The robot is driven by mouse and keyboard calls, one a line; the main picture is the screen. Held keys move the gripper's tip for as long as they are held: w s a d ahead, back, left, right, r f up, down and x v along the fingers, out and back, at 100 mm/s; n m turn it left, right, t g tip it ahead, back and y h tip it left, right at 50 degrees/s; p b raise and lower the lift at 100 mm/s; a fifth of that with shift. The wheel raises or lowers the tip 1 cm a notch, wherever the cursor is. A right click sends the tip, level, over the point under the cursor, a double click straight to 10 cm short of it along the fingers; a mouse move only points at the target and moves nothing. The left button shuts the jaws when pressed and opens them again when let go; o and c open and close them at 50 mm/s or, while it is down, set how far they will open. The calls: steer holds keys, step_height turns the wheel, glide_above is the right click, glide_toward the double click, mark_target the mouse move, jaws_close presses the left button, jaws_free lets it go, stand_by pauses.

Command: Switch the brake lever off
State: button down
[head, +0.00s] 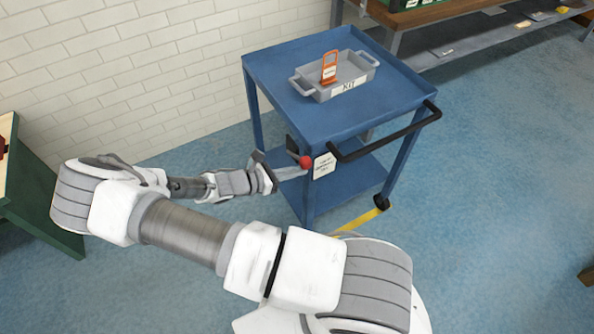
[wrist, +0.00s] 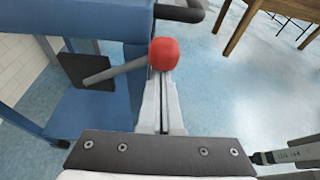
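The brake lever is a grey rod (wrist: 115,71) with a red ball knob (wrist: 164,54), fixed to a black plate (wrist: 85,72) on the blue cart (head: 330,112). The red knob also shows in the head view (head: 305,162), at the cart's near corner, with the rod mostly hidden there. My gripper (wrist: 164,82) has its two grey fingers together with a thin slit between them and nothing seen held. The fingertips end right at the knob, which covers them in the wrist view; I cannot tell whether they touch it.
A grey tray labelled KIT (head: 356,86) with an orange item (head: 329,68) stands on the cart top. A black handle bar (head: 390,136) juts from the cart near the lever. A green-sided table (head: 45,215) is at the left. Blue floor (head: 490,190) is clear at the right.

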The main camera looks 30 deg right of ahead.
step_height(320, 180, down, 5)
steer(key=b, duration=0.3)
steer(key=r+p+v, duration=0.1)
steer(key=v, duration=0.9)
steer(key=shift+p, duration=0.35)
steer(key=shift+s, duration=0.1)
steer(key=s+a+r+m+g+y+p, duration=0.15)
steer(key=r+m+y, duration=0.45)
steer(key=r, duration=0.7)
steer(key=s+a+r+m+t+y+p, duration=0.1)
steer(key=s+r+m+y+p, duration=0.35)
steer(key=r, duration=0.85)
steer(key=s+d+r+m+t+y+p, duration=0.1)
steer(key=s+r+m+t+y, duration=0.2)
steer(key=r, duration=1.4)
steer(key=s+m+t, duration=0.3)
steer(key=s+m, duration=0.2)
steer(key=s, duration=0.1)
steer(key=shift+d+y, duration=0.35)
